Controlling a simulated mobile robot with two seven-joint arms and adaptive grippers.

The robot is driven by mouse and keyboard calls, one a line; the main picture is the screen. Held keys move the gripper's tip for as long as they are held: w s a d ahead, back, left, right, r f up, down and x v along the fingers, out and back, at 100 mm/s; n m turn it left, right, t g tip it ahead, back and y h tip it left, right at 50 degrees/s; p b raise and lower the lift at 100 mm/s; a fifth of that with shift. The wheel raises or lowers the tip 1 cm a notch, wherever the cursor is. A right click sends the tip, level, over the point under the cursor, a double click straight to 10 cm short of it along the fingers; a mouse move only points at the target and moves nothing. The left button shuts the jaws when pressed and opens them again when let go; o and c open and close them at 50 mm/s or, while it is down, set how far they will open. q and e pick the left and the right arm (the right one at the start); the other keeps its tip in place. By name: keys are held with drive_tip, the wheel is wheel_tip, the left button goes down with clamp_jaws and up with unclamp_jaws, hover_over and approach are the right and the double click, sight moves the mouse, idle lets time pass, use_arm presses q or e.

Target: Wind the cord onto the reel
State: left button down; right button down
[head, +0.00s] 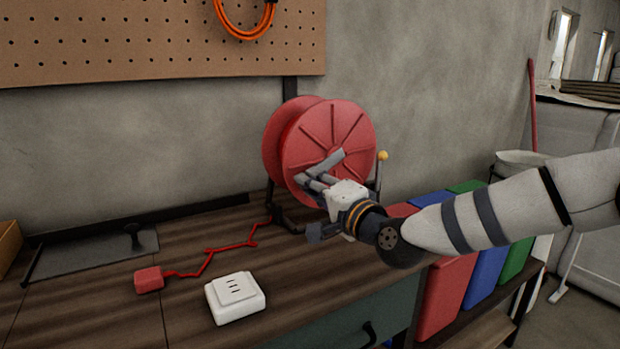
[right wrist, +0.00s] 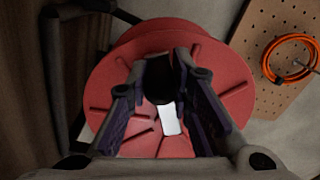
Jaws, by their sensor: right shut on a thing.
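The red reel (head: 345,122) stands upright on a dark stand at the back of the workbench; its ribbed face also fills the middle of the right wrist view (right wrist: 222,72). A pale grey crank arm (head: 329,162) lies across that face. My right gripper (head: 316,181) is at the front of the reel, shut on the dark crank handle (right wrist: 158,82), which sits between its fingers. The red cord (head: 208,260) lies in a zigzag on the bench, from the reel's foot to a red block (head: 149,280) at its end. My left gripper is out of view.
A white slotted box (head: 238,309) stands on the bench near the cord. A yellow-knobbed lever (head: 382,155) stands right of the reel. Red, blue (head: 487,275) and green bins stand beyond the bench's right end. An orange cord coil (head: 240,30) hangs on the pegboard.

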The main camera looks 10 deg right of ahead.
drive_tip(key=shift+w+d+f+n, duration=0.1)
drive_tip(key=shift+d+f+n, duration=0.2)
drive_tip(key=shift+n, duration=0.3)
drive_tip(key=shift+w+d+f+n, duration=0.1)
drive_tip(key=shift+d+f+n, duration=0.15)
drive_tip(key=shift+n, duration=0.35)
drive_tip(key=shift+f, duration=0.1)
drive_tip(key=c, duration=1.4)
unclamp_jaws()
drive_tip(key=shift+s+f, duration=0.1)
drive_tip(key=v, duration=1.1)
drive_tip(key=shift+s+d, duration=0.2)
drive_tip(key=shift+s, duration=0.2)
